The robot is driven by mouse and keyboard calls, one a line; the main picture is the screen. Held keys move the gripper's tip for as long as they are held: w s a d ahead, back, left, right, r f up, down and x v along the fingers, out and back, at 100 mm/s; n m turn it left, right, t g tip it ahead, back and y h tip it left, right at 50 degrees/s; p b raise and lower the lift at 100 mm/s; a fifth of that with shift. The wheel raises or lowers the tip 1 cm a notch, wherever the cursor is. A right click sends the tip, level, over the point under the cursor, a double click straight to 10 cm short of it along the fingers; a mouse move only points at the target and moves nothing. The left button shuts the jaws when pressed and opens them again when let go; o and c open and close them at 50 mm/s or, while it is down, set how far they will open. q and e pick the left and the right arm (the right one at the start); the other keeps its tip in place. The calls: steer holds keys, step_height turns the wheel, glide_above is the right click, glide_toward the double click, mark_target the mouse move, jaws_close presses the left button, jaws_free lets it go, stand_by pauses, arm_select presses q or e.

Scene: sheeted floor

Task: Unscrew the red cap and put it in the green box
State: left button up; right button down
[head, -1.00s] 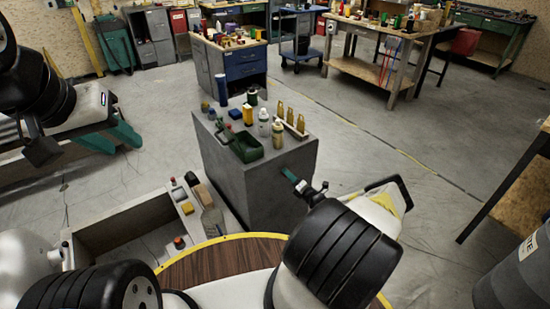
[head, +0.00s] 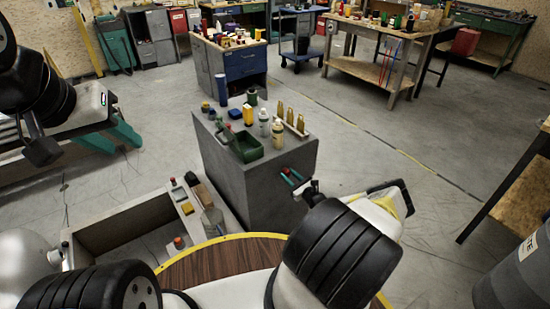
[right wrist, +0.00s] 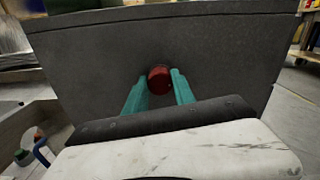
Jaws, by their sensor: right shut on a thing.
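The red cap (head: 284,169) is at the side face of the grey cabinet (head: 235,175). In the right wrist view the red cap (right wrist: 160,79) sits between the teal fingers of my right gripper (right wrist: 161,84), which is shut on it, in front of the grey face. In the head view my right gripper (head: 291,177) reaches this face from the right. I cannot tell whether the cap is still attached. The green box (head: 248,150) stands on the cabinet top, open upward. My left gripper (head: 122,148) is at the far left, teal fingers apart, empty.
A grey open bin (head: 120,225) and a round wooden top with yellow edge (head: 220,265) lie in front. Floor to the right is mostly clear.

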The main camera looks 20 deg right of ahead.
steer(key=n, duration=0.5)
steer(key=shift+n, duration=0.4)
steer(key=c, duration=1)
jaws_free()
steer(key=shift+c, duration=0.6)
